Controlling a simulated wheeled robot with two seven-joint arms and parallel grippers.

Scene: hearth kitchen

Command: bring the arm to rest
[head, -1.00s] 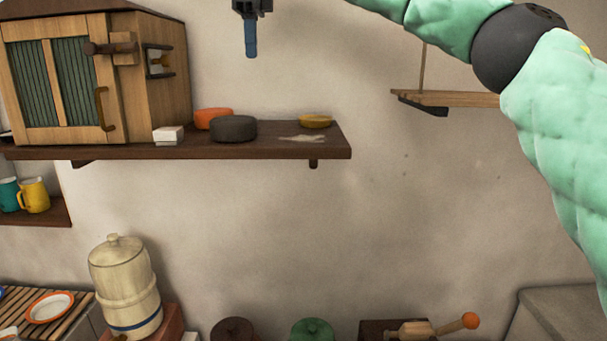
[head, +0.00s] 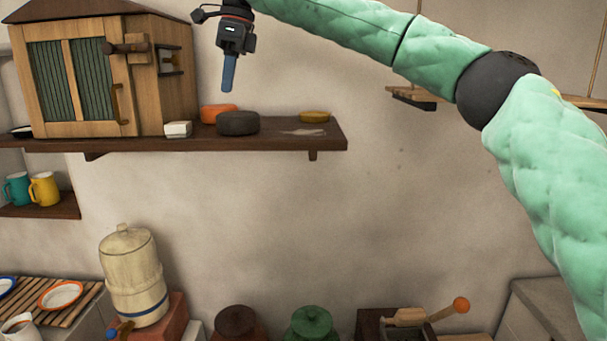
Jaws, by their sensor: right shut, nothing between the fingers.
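My right arm, in a green quilted cover with a dark elbow, comes in from the right edge of the head view and reaches across the top to the left. Its right gripper (head: 228,78) points down and is shut, with nothing held. In the picture it hangs just above the orange round item (head: 217,113) and the dark round item (head: 238,123) on the dark wall shelf (head: 240,141). It appears apart from both. My left gripper is not in view.
A wooden cabinet (head: 98,75) with a latch and a small white box (head: 178,129) stand on the shelf, left of the gripper. A yellow dish (head: 314,116) lies to the right. A hanging wooden shelf (head: 440,98) is behind the arm. Below are a beige dispenser (head: 132,275) and lidded pots (head: 311,323).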

